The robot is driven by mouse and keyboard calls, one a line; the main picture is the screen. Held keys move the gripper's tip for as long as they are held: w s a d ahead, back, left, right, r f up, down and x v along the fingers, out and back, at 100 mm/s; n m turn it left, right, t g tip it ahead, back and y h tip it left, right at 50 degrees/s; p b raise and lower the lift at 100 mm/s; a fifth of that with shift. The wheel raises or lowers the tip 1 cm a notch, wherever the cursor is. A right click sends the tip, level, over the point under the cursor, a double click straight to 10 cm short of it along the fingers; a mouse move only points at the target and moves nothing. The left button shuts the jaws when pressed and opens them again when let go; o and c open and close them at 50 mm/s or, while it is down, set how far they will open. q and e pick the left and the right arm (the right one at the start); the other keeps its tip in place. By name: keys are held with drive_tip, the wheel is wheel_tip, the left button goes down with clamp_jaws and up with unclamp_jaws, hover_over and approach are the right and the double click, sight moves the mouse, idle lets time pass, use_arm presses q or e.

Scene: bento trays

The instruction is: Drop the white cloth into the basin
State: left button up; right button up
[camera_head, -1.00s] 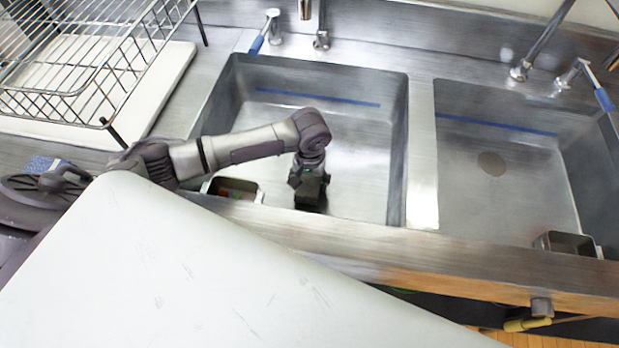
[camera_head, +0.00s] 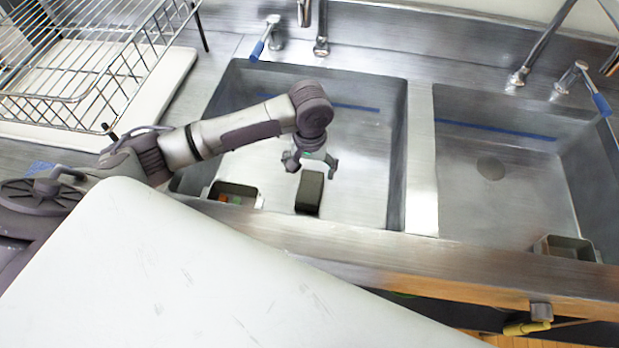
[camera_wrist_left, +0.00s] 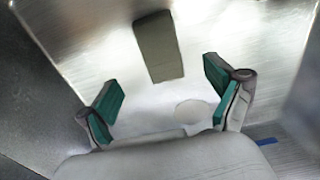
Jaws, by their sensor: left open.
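My left gripper (camera_head: 311,166) is open and empty above the left basin (camera_head: 357,185). Its two green-padded fingers (camera_wrist_left: 165,95) stand apart in the left wrist view. Below it, a dark grey-green block (camera_head: 309,192) rests in the basin near the front wall. The block also shows in the left wrist view (camera_wrist_left: 158,48), ahead of the fingertips and apart from them. I cannot make out a white cloth in either view. My right gripper is not in view.
A small caddy (camera_head: 233,194) with coloured items hangs at the front left of this basin. The right basin (camera_head: 500,195) holds another caddy (camera_head: 566,248). A wire dish rack (camera_head: 90,97) stands at left. Faucets (camera_head: 321,35) line the back. The left basin's right side is clear.

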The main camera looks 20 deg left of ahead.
use_arm(q)
wheel_tip(320, 180, up, 5)
idle(0.7)
